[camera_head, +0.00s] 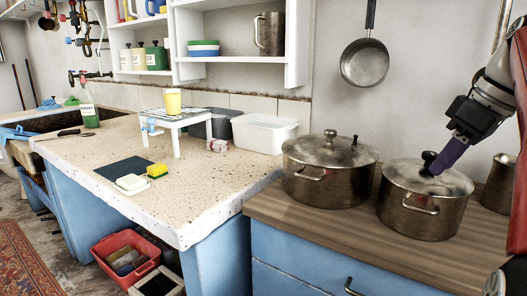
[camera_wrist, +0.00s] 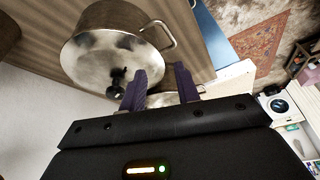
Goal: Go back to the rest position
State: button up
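My gripper (camera_head: 441,164) is at the right in the head view, pointing down and left, with its purple fingertips by the black lid knob of the right steel pot (camera_head: 422,219). In the wrist view its two purple fingers (camera_wrist: 159,82) stand apart. I see nothing gripped between them. A lidded pot (camera_wrist: 85,52) with a dark knob lies at the upper left there, the knob beside the left finger. Part of another pot shows behind the fingers. Contact with the knob cannot be told.
The left lidded pot (camera_head: 327,190) stands close beside the right one on the wooden counter (camera_head: 300,221). A steel vessel (camera_head: 499,184) stands behind at the right. A pan (camera_head: 364,63) hangs on the wall. The stone top (camera_head: 220,190) at left has clear room in front.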

jog(key=s+a+f+m+h, duration=0.1)
jog(key=s+a+f, duration=0.3)
jog(key=f, duration=0.4)
jog(key=s+a+f+m+t+h, duration=0.1)
jog(key=s+a+f+m, duration=0.2)
jog(key=f, duration=0.6)
jog(key=s+a+f+m+t, duration=0.1)
jog(key=s+a+f+m, duration=0.2)
jog(key=s+a+f, duration=0.3)
notch_tip(320, 180, down, 3)
jog(key=a, duration=0.3)
jog(key=shift+s+f+h, duration=0.2)
jog(key=shift+s+h, duration=0.2)
